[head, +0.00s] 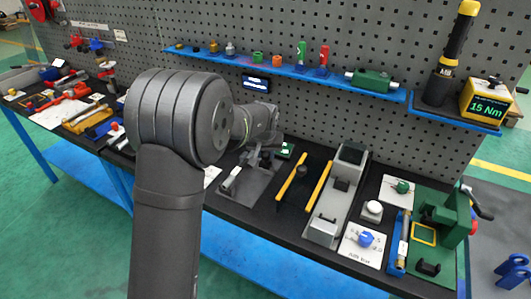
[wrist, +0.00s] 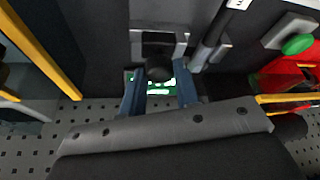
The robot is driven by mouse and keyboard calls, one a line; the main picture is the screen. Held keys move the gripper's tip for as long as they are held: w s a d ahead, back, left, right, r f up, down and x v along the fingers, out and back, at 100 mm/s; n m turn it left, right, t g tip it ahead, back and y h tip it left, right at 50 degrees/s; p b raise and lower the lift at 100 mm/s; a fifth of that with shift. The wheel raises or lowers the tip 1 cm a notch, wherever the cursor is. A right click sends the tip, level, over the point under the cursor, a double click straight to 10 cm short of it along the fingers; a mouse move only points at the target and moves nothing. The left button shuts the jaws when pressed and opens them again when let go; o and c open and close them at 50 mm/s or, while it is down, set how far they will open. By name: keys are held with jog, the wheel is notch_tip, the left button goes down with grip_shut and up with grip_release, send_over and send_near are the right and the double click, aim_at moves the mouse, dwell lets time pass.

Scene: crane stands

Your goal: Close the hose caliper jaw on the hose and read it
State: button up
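My gripper (wrist: 158,84) is open, its two blue fingers apart, in the wrist view. A dark round knob or hose end (wrist: 158,68) shows between the fingers, with visible gaps on both sides. Beyond it is a grey bracket (wrist: 160,31) around a dark block. A green unit with a lit display (wrist: 160,91) is partly hidden behind the fingers; it also shows in the head view (head: 287,150). These look like parts of the hose caliper station, but I cannot tell jaw from hose. In the head view my gripper (head: 256,160) is small and dark above a grey plate (head: 262,188).
Two yellow bars (head: 291,181) and a long grey fixture (head: 339,190) stand right of my gripper. A green vise-like device (head: 443,225) is at the bench's right end. A blue shelf (head: 300,70) with small parts runs along the pegboard. Tools crowd the bench's left (head: 75,108).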

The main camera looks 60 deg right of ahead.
jog(key=shift+c, duration=0.6)
jog(key=shift+w, duration=1.2)
jog(key=o, duration=0.7)
jog(key=shift+o, duration=0.2)
jog(key=shift+r, duration=0.1)
jog(key=v, duration=1.7)
jog(key=x, duration=1.7)
